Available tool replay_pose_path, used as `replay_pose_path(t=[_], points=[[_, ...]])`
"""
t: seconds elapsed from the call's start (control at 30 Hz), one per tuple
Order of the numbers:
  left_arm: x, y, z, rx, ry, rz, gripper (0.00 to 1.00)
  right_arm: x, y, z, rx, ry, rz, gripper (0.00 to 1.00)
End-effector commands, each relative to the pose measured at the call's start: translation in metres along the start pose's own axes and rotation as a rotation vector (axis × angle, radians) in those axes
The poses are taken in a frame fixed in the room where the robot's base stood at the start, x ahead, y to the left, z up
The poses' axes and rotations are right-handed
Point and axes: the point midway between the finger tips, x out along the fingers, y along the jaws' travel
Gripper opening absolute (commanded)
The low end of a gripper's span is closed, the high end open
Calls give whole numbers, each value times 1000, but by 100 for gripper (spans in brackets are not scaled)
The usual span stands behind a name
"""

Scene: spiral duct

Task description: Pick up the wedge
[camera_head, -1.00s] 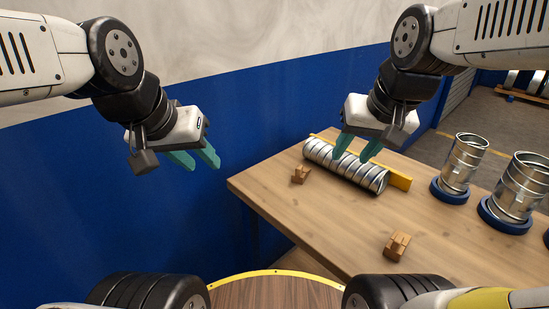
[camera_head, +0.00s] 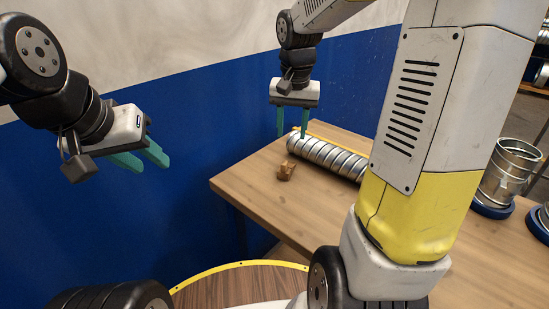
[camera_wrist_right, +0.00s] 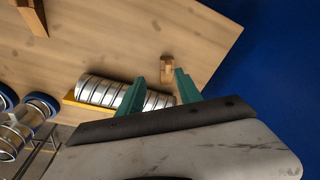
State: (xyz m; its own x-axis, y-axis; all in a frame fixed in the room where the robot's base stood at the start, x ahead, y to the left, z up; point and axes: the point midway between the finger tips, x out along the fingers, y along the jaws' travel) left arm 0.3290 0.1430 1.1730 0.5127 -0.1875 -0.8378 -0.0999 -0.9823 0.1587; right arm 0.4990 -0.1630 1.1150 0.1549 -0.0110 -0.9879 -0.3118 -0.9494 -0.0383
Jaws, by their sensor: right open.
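A small brown wooden wedge (camera_head: 286,171) lies on the table near its left corner, in front of the spiral duct. In the right wrist view this wedge (camera_wrist_right: 169,67) shows close to the fingertips. My right gripper (camera_head: 292,136) is open and empty, its teal fingers pointing down above the left end of the duct; its fingers also show in the right wrist view (camera_wrist_right: 160,77). A second wooden wedge (camera_wrist_right: 33,16) is at the top left of that view; my right arm hides it in the head view. My left gripper (camera_head: 152,166) hangs left of the table, its fingers apart and empty.
The ribbed metal duct (camera_head: 330,156) lies on the wooden table (camera_head: 262,204) against a yellow strip (camera_head: 315,133). Upright metal duct pieces (camera_head: 508,170) stand in blue rings at the right. A blue wall (camera_head: 195,130) is behind.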

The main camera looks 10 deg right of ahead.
Motion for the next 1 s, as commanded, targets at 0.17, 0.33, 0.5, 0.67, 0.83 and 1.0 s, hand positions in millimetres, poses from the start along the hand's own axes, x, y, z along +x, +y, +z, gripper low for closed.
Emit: replay_pose_path(t=[0.17, 0.33, 0.5, 0.67, 0.83, 1.0], points=[[0, 0, 0, 0, 0, 0, 36, 49, -6, -34, 103, -89, 33, 42], [0, 0, 0, 0, 0, 0, 36, 79, -8, -52, 171, -134, 49, 42], [0, 0, 0, 0, 0, 0, 36, 92, -10, -56, 195, -149, 53, 42], [0, 0, 0, 0, 0, 0, 36, 109, -9, -53, 194, -150, 55, 42], [0, 0, 0, 0, 0, 0, 36, 128, -12, -48, 193, -150, 54, 42], [0, 0, 0, 0, 0, 0, 36, 154, -16, -42, 193, -151, 54, 42]])
